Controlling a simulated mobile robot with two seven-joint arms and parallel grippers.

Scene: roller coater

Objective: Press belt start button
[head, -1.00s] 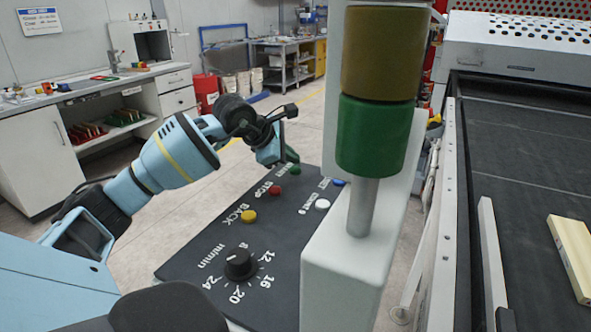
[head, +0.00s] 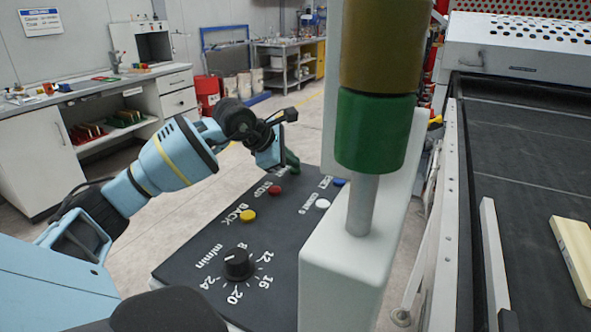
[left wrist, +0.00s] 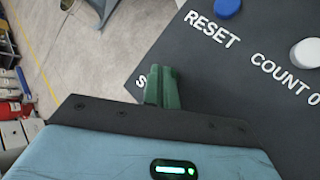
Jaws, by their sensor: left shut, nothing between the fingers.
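The black control panel (head: 190,270) carries several coloured buttons and a speed dial. My left gripper (head: 293,165) is shut and empty, its green fingertips pointing down at the panel's far end. They cover the spot where the green start button sits, so the button is hidden. In the left wrist view the closed green fingers (left wrist: 163,88) cover most of the start label, leaving an "S" beside them. I cannot tell whether the fingertips touch the button. My right gripper is not in view.
Near the fingers are the red stop button (head: 274,190), the blue reset button (head: 338,182) and the white count button (head: 322,204). The yellow back button (head: 248,216) and dial (head: 238,264) are nearer. A signal lamp post (head: 362,205) stands right of the panel, beside the dark belt (head: 530,160).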

